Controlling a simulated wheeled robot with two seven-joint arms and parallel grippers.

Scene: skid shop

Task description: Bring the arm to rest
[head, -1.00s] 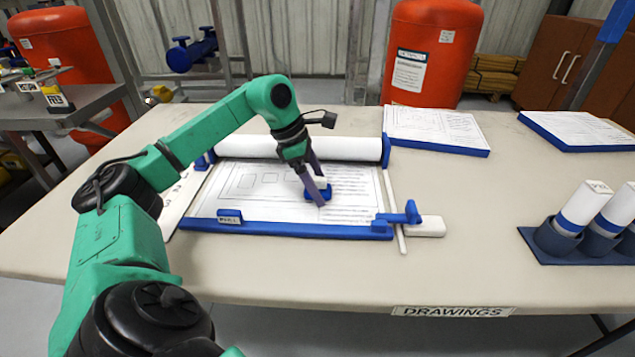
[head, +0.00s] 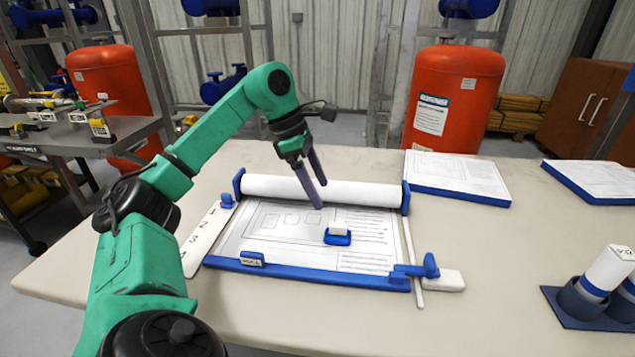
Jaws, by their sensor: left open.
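My left gripper (head: 316,194) is open and empty. It hangs over the drawing board (head: 310,268), with its fingertips pointing down near the white paper roll (head: 318,190). My green left arm comes in from the left. My right gripper is not in view.
A blue clamp (head: 430,267) with a white bar sits at the board's right front corner. Stacks of drawings (head: 458,177) lie at the back right. Rolled tubes stand in a dark blue holder (head: 565,308) at the right. The front of the table (head: 480,320) is clear.

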